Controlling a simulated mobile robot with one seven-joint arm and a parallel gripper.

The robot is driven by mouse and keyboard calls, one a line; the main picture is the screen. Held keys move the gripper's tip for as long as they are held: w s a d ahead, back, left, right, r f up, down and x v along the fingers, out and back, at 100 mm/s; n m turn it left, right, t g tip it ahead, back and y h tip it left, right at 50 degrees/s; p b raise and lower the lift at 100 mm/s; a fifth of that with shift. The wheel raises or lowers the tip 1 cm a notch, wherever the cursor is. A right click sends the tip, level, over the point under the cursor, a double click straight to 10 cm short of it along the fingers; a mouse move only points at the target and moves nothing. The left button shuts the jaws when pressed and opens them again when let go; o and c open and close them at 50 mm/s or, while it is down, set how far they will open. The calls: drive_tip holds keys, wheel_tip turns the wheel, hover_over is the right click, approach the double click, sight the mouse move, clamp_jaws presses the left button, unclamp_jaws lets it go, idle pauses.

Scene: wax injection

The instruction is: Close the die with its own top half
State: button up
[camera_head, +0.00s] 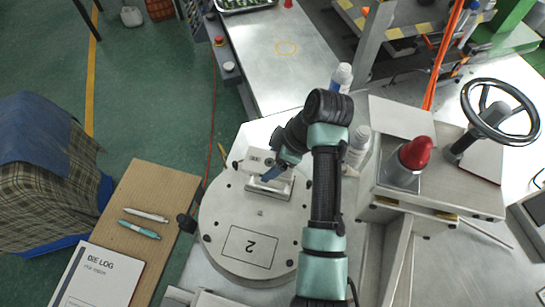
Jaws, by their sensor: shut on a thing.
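A pale die half (253,160) with a small dark-lettered label is at my gripper (271,174), near the far edge of the round plate. My gripper is shut on this block, which I take for the top half; its blue fingertip shows in front of the block. A second silvery block (264,190), seemingly the lower die half, sits on the round plate (217,222) just below it in the picture. The two overlap in this view, and I cannot tell whether they touch. My arm hides part of the right side.
The plate has a square marked 2 (248,246). A machine with a red knob (416,152) and a black handwheel (501,112) is at right. A board with pens and a die log (98,275) is at left.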

drive_tip(key=shift+f+b, duration=1.75)
drive_tip(key=shift+f, duration=0.85)
drive_tip(key=shift+f+b, duration=0.4)
drive_tip(key=shift+f, duration=0.65)
drive_tip(key=o, duration=1.6)
drive_tip(key=shift+r, duration=0.1)
drive_tip(key=v, duration=1)
drive_tip(key=shift+d+r, duration=0.15)
drive_tip(key=shift+r, duration=0.2)
drive_tip(key=shift+s+d+r+p, duration=0.15)
drive_tip(key=shift+d+r+p, duration=0.1)
drive_tip(key=shift+r+p, duration=0.4)
drive_tip(key=shift+f, duration=0.1)
